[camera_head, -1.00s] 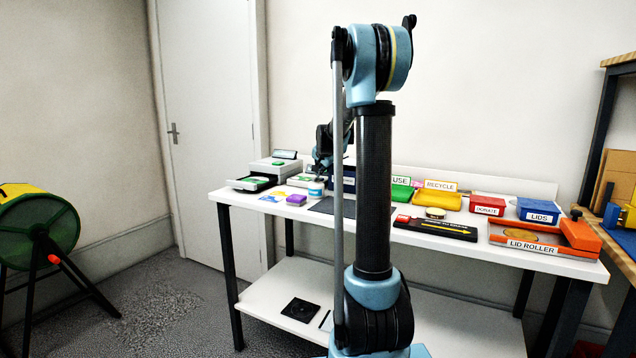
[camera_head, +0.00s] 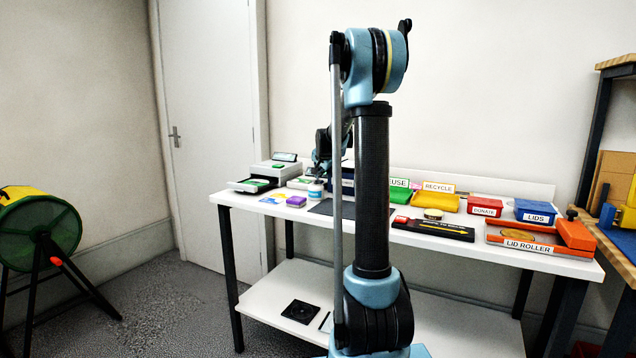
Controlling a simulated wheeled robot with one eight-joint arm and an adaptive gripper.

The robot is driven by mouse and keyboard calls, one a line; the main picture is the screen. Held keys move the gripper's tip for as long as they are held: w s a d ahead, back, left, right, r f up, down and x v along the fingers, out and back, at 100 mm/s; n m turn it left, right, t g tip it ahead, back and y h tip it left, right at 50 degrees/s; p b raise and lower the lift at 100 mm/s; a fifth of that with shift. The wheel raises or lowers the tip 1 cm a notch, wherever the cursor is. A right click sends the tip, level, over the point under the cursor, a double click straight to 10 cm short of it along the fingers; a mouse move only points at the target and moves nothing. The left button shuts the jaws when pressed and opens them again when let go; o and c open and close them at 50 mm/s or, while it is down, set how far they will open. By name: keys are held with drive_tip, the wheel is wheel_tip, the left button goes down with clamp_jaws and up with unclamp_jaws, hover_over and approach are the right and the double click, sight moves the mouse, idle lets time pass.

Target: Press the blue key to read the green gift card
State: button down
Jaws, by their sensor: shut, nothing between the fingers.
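A pale grey register-like machine (camera_head: 272,170) with a small dark display (camera_head: 285,157) stands at the left end of the white table (camera_head: 233,201). A small green patch (camera_head: 278,166) shows on its top, and an open dark tray with green inside (camera_head: 252,185) juts from its front left. I cannot tell which green piece is the gift card. The blue key is too small to make out. My gripper (camera_head: 318,178) hangs just right of the machine, above the table's back left part. It looks shut and empty; my arm partly hides this area.
A purple-topped block (camera_head: 296,201) and a white tub with a blue band (camera_head: 315,192) stand near the gripper. A green bin (camera_head: 401,194), yellow bin (camera_head: 436,200), red box (camera_head: 486,211) and blue LIDS box (camera_head: 535,210) line the right half. A lid roller (camera_head: 525,238) lies at the front right.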

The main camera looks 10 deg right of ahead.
drive_tip(key=shift+s+d+f, duration=0.15)
drive_tip(key=shift+s+f, duration=0.15)
idle(0.9)
drive_tip(key=shift+w+d+r, duration=0.1)
drive_tip(key=shift+w+r, duration=0.35)
drive_tip(key=shift+w, duration=0.1)
drive_tip(key=shift+s+r, duration=0.3)
drive_tip(key=shift+r, duration=1.7)
